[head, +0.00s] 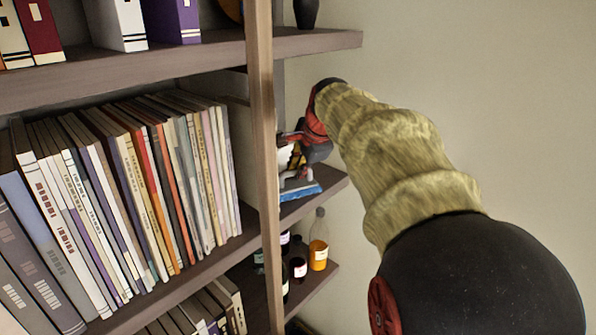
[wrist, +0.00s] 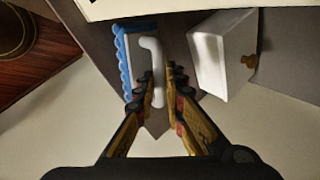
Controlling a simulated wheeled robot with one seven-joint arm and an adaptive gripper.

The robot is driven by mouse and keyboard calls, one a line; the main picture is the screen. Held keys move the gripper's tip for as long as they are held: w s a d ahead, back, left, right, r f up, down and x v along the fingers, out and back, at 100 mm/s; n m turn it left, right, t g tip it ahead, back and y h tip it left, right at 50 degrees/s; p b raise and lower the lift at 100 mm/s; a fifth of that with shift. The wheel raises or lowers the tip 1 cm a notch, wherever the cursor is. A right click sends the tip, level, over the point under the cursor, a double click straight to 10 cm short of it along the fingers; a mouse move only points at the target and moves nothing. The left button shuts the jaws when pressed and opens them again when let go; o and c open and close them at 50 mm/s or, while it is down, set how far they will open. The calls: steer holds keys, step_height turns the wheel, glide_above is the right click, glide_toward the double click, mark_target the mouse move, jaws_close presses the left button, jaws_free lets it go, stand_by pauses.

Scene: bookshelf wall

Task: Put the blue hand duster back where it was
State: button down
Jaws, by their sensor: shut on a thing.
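The blue hand duster (head: 301,191) is at the narrow end of the middle shelf, right of the wooden upright. Its blue edge is low, at the shelf surface; I cannot tell whether it touches. In the wrist view the duster (wrist: 124,62) shows a scalloped blue edge and a white handle (wrist: 156,72). My gripper (wrist: 162,82) is shut on this handle, with one finger on each side. In the head view my gripper (head: 291,158) reaches in from the right above the duster, and the upright hides part of this area.
The wooden upright (head: 262,150) stands just left of my gripper. A white box with a knob (wrist: 224,52) is close beside the fingers. Books (head: 150,180) fill the shelf to the left. Bottles (head: 318,242) stand on the shelf below. The upper shelf (head: 320,41) overhangs.

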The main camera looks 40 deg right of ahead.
steer(key=c, duration=2.3)
jaws_free()
steer(key=shift+w+f, duration=0.1)
steer(key=shift+f, duration=0.1)
steer(key=o, duration=0.4)
steer(key=shift+d, duration=0.1)
steer(key=shift+r, duration=0.1)
steer(key=shift+s+r, duration=0.25)
steer(key=shift+r, duration=0.3)
steer(key=v, duration=1.1)
steer(key=shift+b, duration=0.3)
